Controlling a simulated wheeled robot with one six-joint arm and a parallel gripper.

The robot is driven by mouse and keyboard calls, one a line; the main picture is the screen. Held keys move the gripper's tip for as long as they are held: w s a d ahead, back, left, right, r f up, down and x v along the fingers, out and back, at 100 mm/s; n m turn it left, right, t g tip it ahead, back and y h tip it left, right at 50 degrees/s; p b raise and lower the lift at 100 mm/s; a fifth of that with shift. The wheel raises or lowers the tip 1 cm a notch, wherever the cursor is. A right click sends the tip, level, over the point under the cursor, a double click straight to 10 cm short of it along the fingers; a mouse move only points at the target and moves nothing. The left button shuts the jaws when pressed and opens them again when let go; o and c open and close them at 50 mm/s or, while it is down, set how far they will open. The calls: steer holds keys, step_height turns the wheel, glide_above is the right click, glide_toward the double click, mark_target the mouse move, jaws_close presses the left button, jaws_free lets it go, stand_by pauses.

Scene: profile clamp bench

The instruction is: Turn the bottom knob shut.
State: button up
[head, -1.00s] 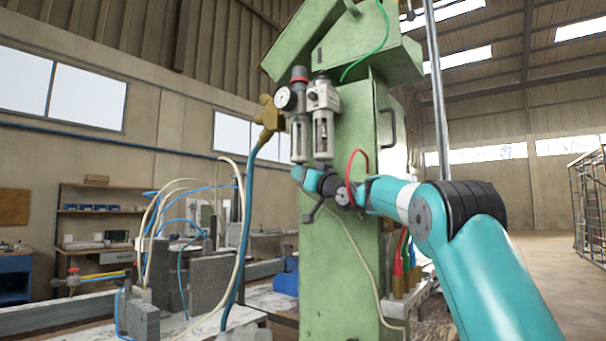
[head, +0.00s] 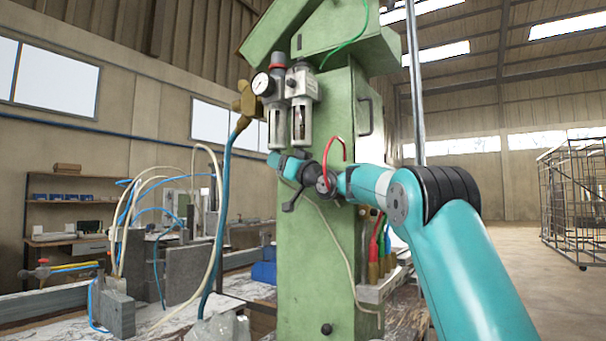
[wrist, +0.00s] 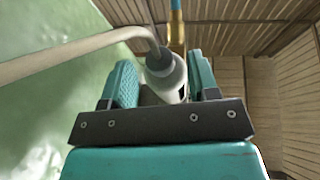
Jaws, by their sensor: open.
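The air filter unit hangs on the green column (head: 300,255), with two clear bowls (head: 278,128) under grey heads. In the wrist view, a pale round bowl end with a grey knob-like tip (wrist: 160,62) and a cream tube (wrist: 75,52) leaving it lies between my fingers. My gripper (head: 280,160) is just under the left bowl, pointing up. In the wrist view its two teal fingers (wrist: 160,85) are apart, one on each side of the tip, with a gap visible on the right. Whether the left finger touches it I cannot tell.
A round gauge (head: 263,84) and a brass fitting (head: 244,103) with a blue hose sit left of the bowls. A red hose (head: 334,150) arches over my wrist. A black knob (head: 326,329) is low on the column. Grey blocks (head: 185,272) stand on the bench at left.

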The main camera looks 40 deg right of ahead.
steer(key=b+v, duration=0.6)
steer(key=v, duration=1)
steer(key=shift+f, duration=0.2)
steer(key=shift+s, duration=0.1)
